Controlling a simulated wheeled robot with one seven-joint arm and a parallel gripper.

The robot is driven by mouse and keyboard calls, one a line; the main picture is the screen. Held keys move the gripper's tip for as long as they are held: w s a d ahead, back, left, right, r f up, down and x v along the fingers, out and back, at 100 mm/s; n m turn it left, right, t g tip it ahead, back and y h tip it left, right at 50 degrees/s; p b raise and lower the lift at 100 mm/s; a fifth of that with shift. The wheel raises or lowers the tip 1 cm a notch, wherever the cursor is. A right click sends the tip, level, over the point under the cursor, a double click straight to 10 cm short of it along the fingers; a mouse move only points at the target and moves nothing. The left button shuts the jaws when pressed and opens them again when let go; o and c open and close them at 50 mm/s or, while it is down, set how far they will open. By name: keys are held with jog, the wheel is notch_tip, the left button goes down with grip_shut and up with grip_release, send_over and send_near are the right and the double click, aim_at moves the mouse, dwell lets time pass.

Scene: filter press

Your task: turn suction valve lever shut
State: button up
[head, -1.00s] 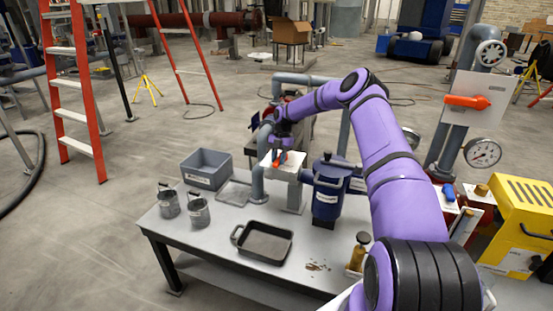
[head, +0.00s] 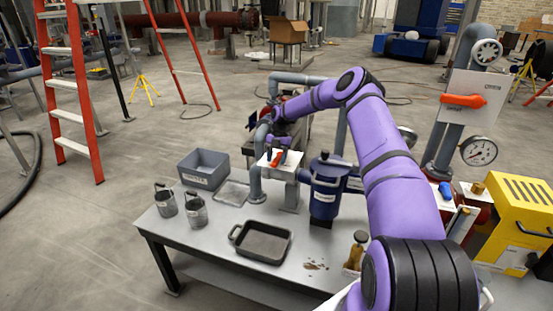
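A small orange-red lever (head: 279,158) stands on a white plate (head: 264,161) on the grey pipework at the back of the table. My gripper (head: 276,154) points down at this lever from above, with its dark fingers right beside it. At this size I cannot tell whether the fingers touch the lever or how far apart they are. A second, larger orange lever (head: 465,101) lies level on a grey plate (head: 486,88) on the upright pipe at the right, away from my gripper. No readable label shows which one is the suction valve.
A blue pot-shaped strainer (head: 325,190) stands right of the small lever. The table (head: 222,243) holds a grey bin (head: 203,168), two metal cans (head: 196,210), a black tray (head: 262,243) and a brass-coloured bottle (head: 356,252). A pressure gauge (head: 479,151) and yellow unit (head: 517,215) stand right.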

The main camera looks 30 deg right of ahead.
aim_at(280, 154)
jog(key=v, duration=1)
jog(key=shift+d+r, duration=0.15)
jog(key=shift+r, duration=0.2)
